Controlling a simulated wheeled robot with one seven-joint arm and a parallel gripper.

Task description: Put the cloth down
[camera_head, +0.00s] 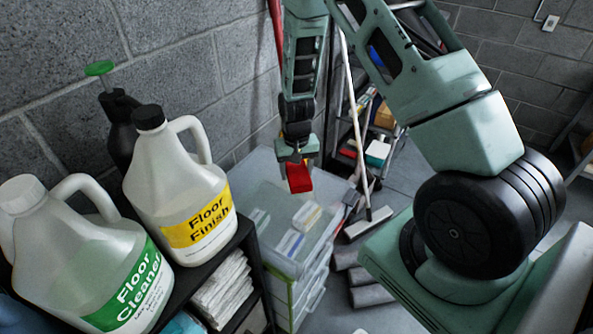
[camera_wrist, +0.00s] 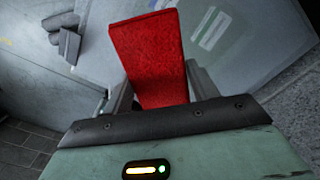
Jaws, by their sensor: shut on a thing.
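A folded red cloth (camera_head: 299,177) hangs from my gripper (camera_head: 297,160) in the head view. The cloth is also large in the wrist view (camera_wrist: 150,58), between the two fingers of my gripper (camera_wrist: 155,95). My gripper is shut on the cloth. It holds the cloth over the translucent top of a drawer unit (camera_head: 262,178). I cannot tell how far the cloth is above that top.
A Floor Finish jug (camera_head: 190,195) and a Floor Cleaner jug (camera_head: 95,260) stand on a dark shelf at left. A dark bottle with a green top (camera_head: 118,125) stands behind them. A broom (camera_head: 367,222) leans right of the drawer unit. Block walls enclose the room.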

